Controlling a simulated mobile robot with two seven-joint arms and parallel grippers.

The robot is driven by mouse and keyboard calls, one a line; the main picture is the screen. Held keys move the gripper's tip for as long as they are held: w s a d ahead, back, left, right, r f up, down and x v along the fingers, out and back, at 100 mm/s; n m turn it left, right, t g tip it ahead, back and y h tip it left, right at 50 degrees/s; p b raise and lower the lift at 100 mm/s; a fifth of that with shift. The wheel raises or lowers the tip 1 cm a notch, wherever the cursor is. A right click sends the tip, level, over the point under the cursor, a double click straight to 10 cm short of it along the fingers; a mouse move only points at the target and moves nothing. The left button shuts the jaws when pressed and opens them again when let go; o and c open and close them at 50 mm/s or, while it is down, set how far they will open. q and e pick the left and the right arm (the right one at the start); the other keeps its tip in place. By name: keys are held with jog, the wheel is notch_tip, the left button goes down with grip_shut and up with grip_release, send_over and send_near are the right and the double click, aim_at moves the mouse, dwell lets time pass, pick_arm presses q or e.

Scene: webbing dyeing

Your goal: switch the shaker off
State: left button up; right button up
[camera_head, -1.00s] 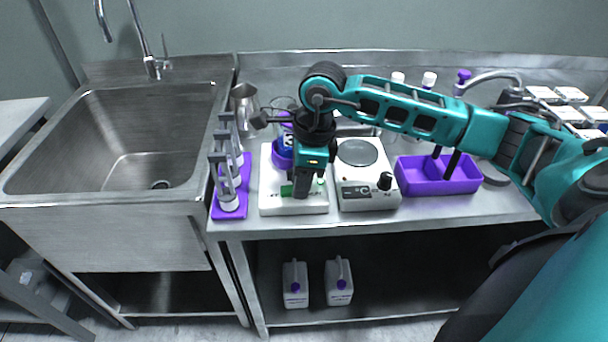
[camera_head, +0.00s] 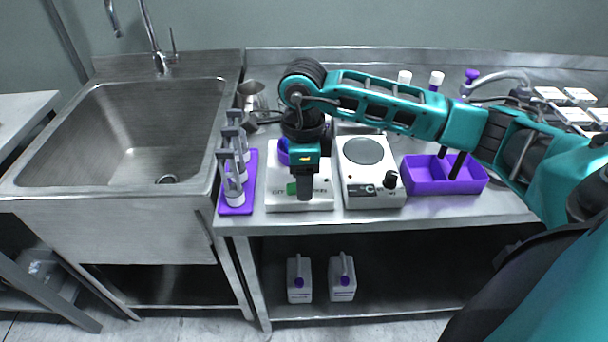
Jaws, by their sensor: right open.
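The shaker (camera_head: 275,205) is a low white box on the steel bench, with a purple holder (camera_head: 283,152) on top, partly hidden behind my right arm. A green switch (camera_head: 291,189) shows on its front part, with dark lettering beside it too small to read. My right gripper (camera_head: 304,192) points down over the front of the shaker, just right of the green switch. It is open and holds nothing that I can see. It partly hides the front panel, and I cannot tell whether a finger touches the switch. My left gripper is out of view.
A white hotplate (camera_head: 372,197) with a black knob stands close on the right, then a purple divided tray (camera_head: 440,187). A purple rack (camera_head: 236,207) with grey uprights stands close on the left, beside the sink (camera_head: 130,130). Bottles stand behind my arm.

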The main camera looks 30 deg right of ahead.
notch_tip(320, 180, up, 13)
dwell(0.6)
jog(key=shift+f, duration=0.1)
